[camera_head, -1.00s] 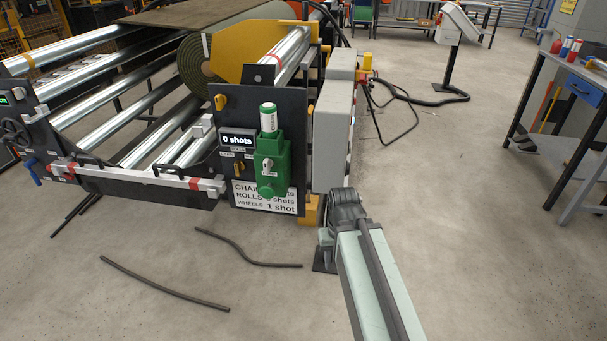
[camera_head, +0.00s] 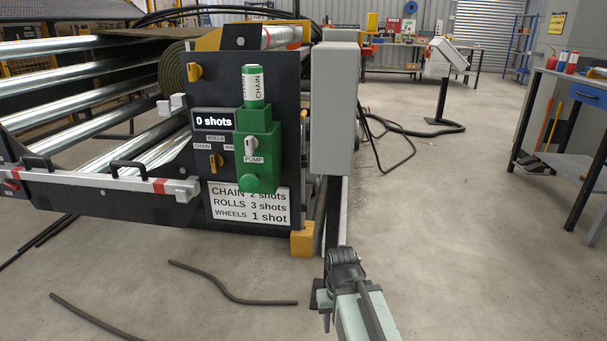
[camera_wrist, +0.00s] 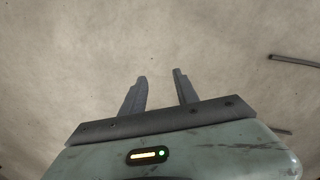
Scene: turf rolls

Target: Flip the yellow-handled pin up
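Two yellow handles show on the dark end panel (camera_head: 287,130) of the roller machine in the head view. The upper yellow handle (camera_head: 194,72) sits near the panel's top left edge; it may be the pin. The lower yellow handle (camera_head: 216,162) sits among small labels reading ROLLS and CHAIN, like a selector. My gripper (camera_wrist: 159,76) is open and empty in the wrist view, over bare floor. In the head view my arm is low, in front of and to the right of the panel, well apart from both handles.
A green pump (camera_head: 258,150) juts from the panel beside a display (camera_head: 213,120) reading 0 shots. A grey box (camera_head: 335,110) stands at the panel's right. Dark rods (camera_head: 230,290) lie on the floor. Open floor lies to the right, before a workbench (camera_head: 570,85).

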